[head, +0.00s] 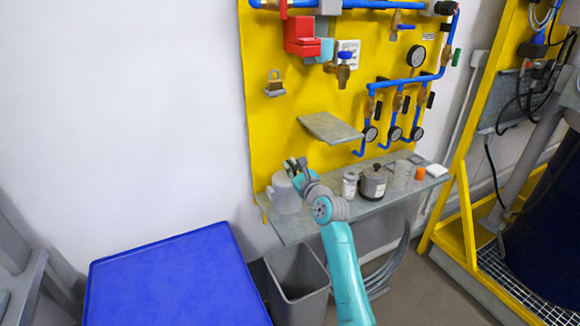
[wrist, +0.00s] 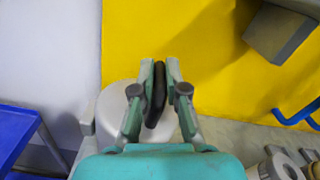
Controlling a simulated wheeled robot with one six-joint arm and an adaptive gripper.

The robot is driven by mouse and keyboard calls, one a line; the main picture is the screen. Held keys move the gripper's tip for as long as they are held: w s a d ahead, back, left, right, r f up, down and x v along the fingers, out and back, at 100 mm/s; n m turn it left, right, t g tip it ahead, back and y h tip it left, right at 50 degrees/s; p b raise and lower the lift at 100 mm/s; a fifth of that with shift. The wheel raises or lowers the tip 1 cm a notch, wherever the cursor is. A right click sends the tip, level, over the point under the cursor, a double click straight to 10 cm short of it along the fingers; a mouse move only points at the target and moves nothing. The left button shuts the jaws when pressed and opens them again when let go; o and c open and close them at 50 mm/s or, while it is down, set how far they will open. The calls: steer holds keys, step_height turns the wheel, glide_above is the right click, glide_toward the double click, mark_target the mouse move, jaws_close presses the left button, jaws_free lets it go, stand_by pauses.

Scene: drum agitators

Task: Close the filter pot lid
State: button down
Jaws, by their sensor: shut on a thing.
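The filter pot (head: 286,196) is a pale grey round vessel at the left end of the wall shelf. In the wrist view its pale grey rounded top (wrist: 112,108) shows behind and beside my fingers, with a small block at its left side. My gripper (head: 292,164) is at the top of the pot. In the wrist view my gripper (wrist: 158,80) is shut on a dark, elongated handle (wrist: 156,98), which stands between the two fingers. My fingers and palm hide part of the pot, and I cannot tell how far the lid is open.
The grey shelf (head: 328,203) also holds a small white jar (head: 349,186), a dark-banded pot (head: 373,184), a clear beaker (head: 402,176) and an orange cap (head: 420,174). A grey ledge (head: 330,127) juts from the yellow panel above. A bin (head: 297,290) and a blue table (head: 175,280) stand below.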

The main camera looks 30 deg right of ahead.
steer(key=shift+s+d+f, duration=0.1)
steer(key=shift+f, duration=0.15)
steer(key=c, duration=1.2)
jaws_free()
steer(key=shift+c, duration=0.2)
steer(key=shift+o, duration=0.2)
steer(key=shift+r, duration=0.1)
steer(key=s, duration=1.2)
